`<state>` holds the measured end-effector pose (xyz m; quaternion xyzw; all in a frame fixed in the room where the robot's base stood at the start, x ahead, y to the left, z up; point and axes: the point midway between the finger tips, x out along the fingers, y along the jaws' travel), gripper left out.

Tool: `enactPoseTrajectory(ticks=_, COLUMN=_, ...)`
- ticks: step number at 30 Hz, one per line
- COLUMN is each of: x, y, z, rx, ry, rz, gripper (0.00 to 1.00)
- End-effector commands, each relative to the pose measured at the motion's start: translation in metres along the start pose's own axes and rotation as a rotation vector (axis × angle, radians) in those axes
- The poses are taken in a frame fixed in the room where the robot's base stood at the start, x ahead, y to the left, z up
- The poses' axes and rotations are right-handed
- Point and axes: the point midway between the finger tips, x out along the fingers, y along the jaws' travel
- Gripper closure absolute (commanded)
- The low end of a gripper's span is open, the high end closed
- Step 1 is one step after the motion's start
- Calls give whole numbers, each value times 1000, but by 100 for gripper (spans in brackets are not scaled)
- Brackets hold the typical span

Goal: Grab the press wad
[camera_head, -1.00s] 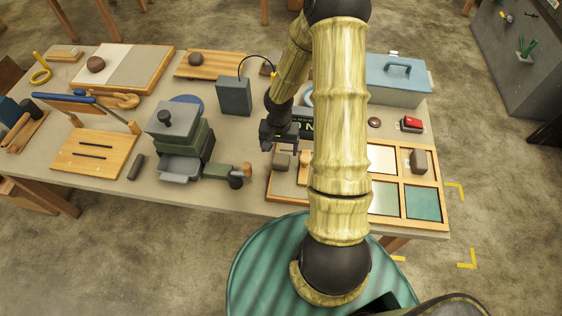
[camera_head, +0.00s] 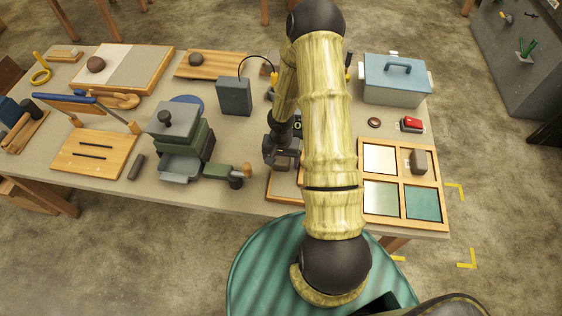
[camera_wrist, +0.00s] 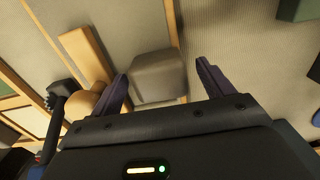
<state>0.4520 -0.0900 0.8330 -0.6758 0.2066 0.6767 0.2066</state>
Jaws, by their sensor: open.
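A grey-brown block (camera_wrist: 158,74), which looks like the press wad, shows in the wrist view in a wood-rimmed tray (camera_head: 283,188). My gripper (camera_head: 284,160) is low over the tray in the head view and hides the block there. In the wrist view my gripper (camera_wrist: 163,70) is open, with one dark finger at each side of the block. The jaws are not closed on it; I cannot tell how far down they reach around it.
A wooden tool with a rounded end (camera_wrist: 85,98) lies left of the block in the wrist view. A green press-like device (camera_head: 190,150) stands left of my gripper. A blue lidded box (camera_head: 397,82) stands behind.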

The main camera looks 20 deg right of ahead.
Motion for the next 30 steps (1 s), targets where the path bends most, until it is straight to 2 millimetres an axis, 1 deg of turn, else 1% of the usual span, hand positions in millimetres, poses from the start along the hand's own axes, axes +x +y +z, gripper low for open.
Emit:
enactPoseTrajectory(ticks=15, x=0, y=0, z=0, rx=0, ry=1, rz=0, gripper=20)
enactPoseTrajectory(ticks=16, x=0, y=0, z=0, rx=0, ry=1, rz=0, gripper=22)
enactPoseTrajectory(ticks=17, x=0, y=0, z=0, rx=0, ry=1, rz=0, gripper=28)
enactPoseTrajectory(ticks=18, x=0, y=0, z=0, rx=0, ry=1, rz=0, gripper=36)
enactPoseTrajectory(ticks=20, x=0, y=0, z=0, rx=0, ry=1, rz=0, gripper=48)
enactPoseTrajectory(ticks=24, x=0, y=0, z=0, rx=0, ry=1, rz=0, gripper=75)
enactPoseTrajectory(ticks=25, x=0, y=0, z=0, rx=0, ry=1, rz=0, gripper=76)
enactPoseTrajectory(ticks=30, x=0, y=0, z=-1, rx=0, ry=2, rz=0, gripper=76)
